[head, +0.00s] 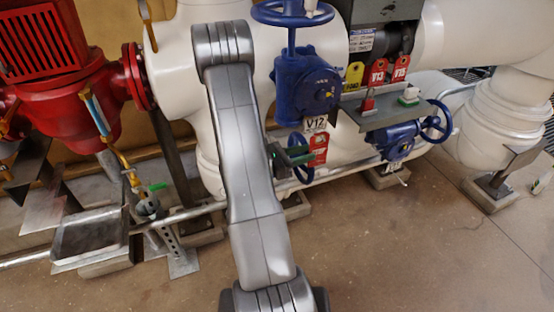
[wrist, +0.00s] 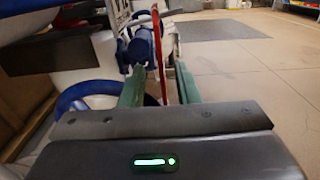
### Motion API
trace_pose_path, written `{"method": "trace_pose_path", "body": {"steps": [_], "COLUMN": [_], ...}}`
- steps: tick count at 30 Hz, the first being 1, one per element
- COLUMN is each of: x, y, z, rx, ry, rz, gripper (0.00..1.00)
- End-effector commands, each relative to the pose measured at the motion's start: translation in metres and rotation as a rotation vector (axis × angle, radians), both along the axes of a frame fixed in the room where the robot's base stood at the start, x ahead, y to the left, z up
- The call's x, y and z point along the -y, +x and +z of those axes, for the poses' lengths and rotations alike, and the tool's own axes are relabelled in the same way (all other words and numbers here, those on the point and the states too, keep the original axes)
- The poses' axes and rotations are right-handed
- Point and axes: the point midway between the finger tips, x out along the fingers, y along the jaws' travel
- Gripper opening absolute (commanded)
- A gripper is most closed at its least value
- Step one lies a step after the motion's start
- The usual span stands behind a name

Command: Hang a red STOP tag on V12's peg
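The blue valve (head: 307,88) with a handwheel on top carries a white V12 label (head: 315,124). A red tag (head: 318,148) with white marking is upright just below that label. The peg cannot be made out. My gripper (head: 298,152) is at the tag's left side, with its green fingers reaching toward it. In the wrist view, the red tag (wrist: 158,50) stands edge-on between the two fingers of my gripper (wrist: 159,72). Gaps show on both sides of the tag, so the fingers look open around it.
A yellow tag (head: 353,76) and red tags marked V13 (head: 378,73) and V15 (head: 401,68) hang at the right. Below them, a grey shelf (head: 393,115) holds a red padlock (head: 368,103). Another blue valve (head: 395,140) sits beneath. The floor at the front right is clear.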

Motion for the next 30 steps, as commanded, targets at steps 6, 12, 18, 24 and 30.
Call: {"method": "trace_pose_path", "body": {"steps": [6, 12, 18, 24, 30], "x": [-0.035, -0.065, -0.093, -0.109, -0.113], "y": [-0.012, -0.023, -0.033, -0.039, -0.042], "z": [0.001, 0.001, 0.001, 0.0, 0.0], "rx": [-0.001, 0.0, 0.0, 0.0, 0.0], "ry": [0.0, -0.001, 0.0, -0.001, -0.001], "rz": [0.006, 0.006, 0.005, 0.002, 0.0], "gripper": [0.29, 0.29, 0.29, 0.29, 0.29]}}
